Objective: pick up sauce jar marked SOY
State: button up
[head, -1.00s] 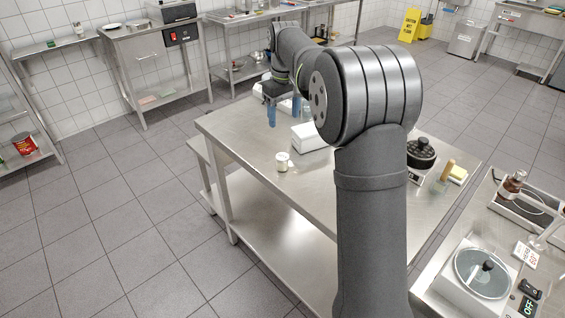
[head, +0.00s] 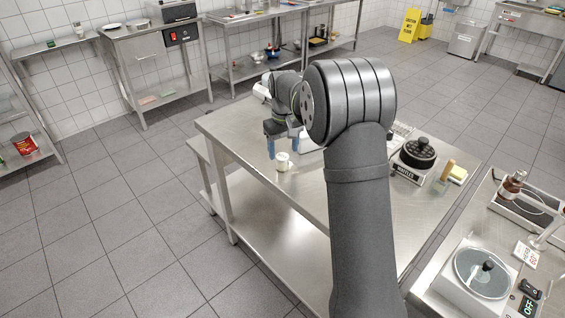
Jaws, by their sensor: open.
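A small whitish jar or cup (head: 282,165) stands upright near the left side of the steel table (head: 290,192). No SOY marking can be read on it from here, so I cannot tell whether it is the sauce jar. My gripper (head: 283,153), with blue fingers, points down just behind and above this small jar. The gripper is open, and nothing shows between its fingers. Whether a finger touches the jar is not clear at this size. My arm hides much of the table's middle.
A white box behind the gripper is mostly hidden by my arm. The table's front left part is clear. A second counter (head: 431,280) stands at right.

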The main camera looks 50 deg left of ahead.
aim_at(282, 156)
notch_tip(282, 156, down, 5)
jog(key=shift+s+a+f, duration=0.1)
jog(key=shift+s+a, duration=0.05)
jog(key=c, duration=1.1)
